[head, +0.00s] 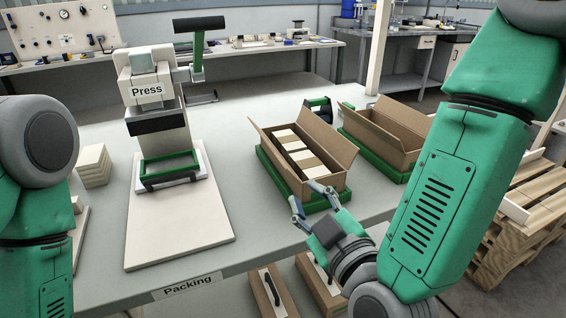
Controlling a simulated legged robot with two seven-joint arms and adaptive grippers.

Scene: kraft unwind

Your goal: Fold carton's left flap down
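The open carton (330,181) sits in a green tray (268,170) on the packing table, with white and brown blocks (296,150) inside. Its left flap (270,154) is raised along the left long side. Its right flap (328,139) also stands up and leans outward. My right gripper (307,195) is at the carton's near end, its two fingers spread apart with nothing visible between them. Whether a finger touches the carton is unclear. My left arm shows at the left edge, but its gripper is out of view.
A second open carton (385,135) stands in a green tray to the right. A press (155,95) with a pale board (180,235) stands left. Stacked pale blocks (93,165) are farther left. Bare table lies between the board and the cartons. More cartons (272,292) sit below the table edge.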

